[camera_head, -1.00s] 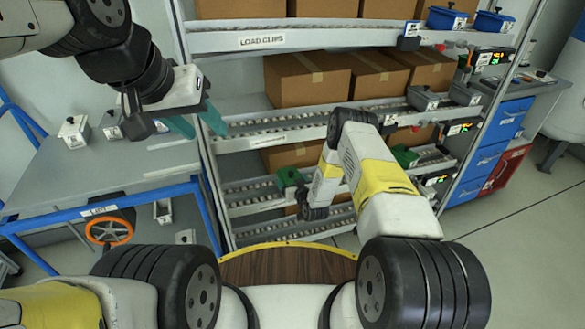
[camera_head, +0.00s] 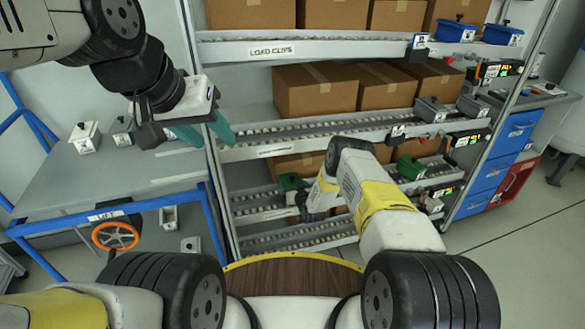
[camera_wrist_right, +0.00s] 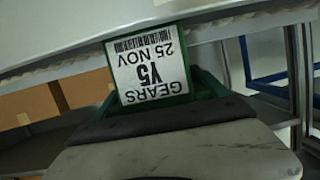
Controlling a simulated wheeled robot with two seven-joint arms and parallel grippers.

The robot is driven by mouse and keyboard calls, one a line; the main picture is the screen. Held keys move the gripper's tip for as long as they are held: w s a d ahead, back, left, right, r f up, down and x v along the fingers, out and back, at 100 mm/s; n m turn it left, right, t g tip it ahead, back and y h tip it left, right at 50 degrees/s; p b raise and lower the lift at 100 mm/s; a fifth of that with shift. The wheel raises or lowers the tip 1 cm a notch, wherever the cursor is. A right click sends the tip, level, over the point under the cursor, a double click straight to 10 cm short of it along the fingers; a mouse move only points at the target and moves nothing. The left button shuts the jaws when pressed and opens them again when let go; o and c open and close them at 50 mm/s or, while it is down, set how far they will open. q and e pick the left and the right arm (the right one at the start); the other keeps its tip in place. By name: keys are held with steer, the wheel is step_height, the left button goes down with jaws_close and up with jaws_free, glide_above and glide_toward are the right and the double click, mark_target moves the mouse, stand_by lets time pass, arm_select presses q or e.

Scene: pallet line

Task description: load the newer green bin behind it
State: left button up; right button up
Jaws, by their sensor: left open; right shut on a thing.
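A green bin (camera_head: 290,182) is at the left end of a lower rack lane, in front of the brown boxes in the head view. My right gripper (camera_head: 298,197) is shut on it, its fingers largely hidden behind the wrist. In the right wrist view the green bin (camera_wrist_right: 207,84) fills the jaws (camera_wrist_right: 165,118), with a white label reading GEARS, Y5, 25 NOV, upside down. Another green bin (camera_head: 410,168) sits at the right end of a lower lane, partly behind my right arm; its label cannot be read. My left gripper (camera_head: 207,131) is open and empty, left of the rack.
The roller rack holds cardboard boxes (camera_head: 315,90), grey bins (camera_head: 431,110) and blue bins (camera_head: 455,31). A grey table (camera_head: 110,175) with small grey bins stands at left, beside a blue frame and an orange handwheel (camera_head: 115,236). Floor at right is clear.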

steer(key=shift+w+f, duration=0.1)
steer(key=shift+f, duration=0.15)
stand_by(0.7)
steer(key=o, duration=2)
steer(key=shift+c, duration=0.2)
steer(key=shift+f, duration=0.1)
steer(key=shift+v, duration=4)
